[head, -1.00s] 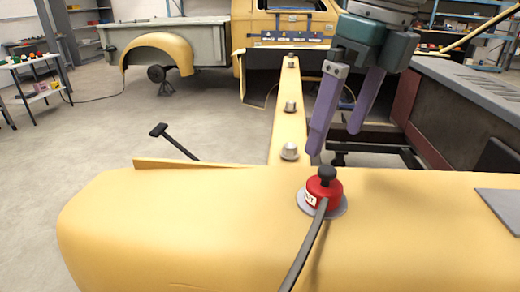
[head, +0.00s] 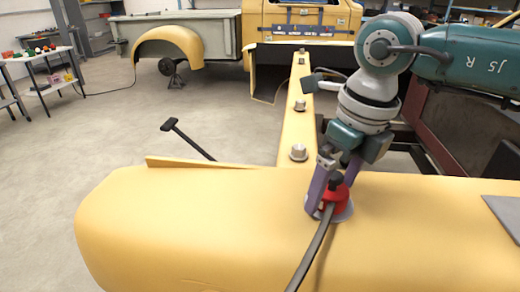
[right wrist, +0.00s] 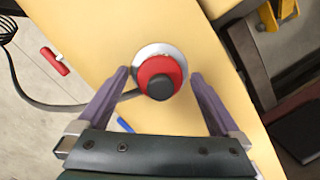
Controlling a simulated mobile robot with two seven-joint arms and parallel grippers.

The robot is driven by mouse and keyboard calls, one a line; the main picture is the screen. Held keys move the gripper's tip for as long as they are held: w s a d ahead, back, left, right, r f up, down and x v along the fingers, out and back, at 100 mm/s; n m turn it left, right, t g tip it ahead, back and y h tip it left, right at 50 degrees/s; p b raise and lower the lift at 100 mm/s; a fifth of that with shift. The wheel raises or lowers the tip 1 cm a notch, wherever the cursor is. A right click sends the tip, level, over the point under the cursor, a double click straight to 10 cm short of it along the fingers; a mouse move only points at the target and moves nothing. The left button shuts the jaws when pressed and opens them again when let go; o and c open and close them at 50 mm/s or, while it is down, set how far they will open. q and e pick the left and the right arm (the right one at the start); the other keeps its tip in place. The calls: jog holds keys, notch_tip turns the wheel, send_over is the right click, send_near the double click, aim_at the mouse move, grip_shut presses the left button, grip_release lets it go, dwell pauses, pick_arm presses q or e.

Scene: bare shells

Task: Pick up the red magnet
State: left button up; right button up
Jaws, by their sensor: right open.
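The red magnet (head: 338,196) stands upright on the yellow panel (head: 210,215), with a black knob on top, a pale disc under it and a dark cable running from it toward the front. It also shows in the right wrist view (right wrist: 158,76). My right gripper (head: 327,205) is open, its purple fingers lowered at the magnet. In the right wrist view the fingertips (right wrist: 159,74) lie to either side of the magnet, with gaps visible on both sides. The head view partly hides the magnet behind a finger. My left gripper is not in view.
A yellow rail with several metal knobs (head: 298,152) runs back from the panel. A grey plate (head: 505,215) lies at the panel's right. A black-handled bar (head: 188,138) sticks up behind the panel. A table with colourful items (head: 38,62) stands far left.

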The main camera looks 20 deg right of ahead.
jog(key=shift+c, duration=0.2)
grip_shut()
dwell(0.5)
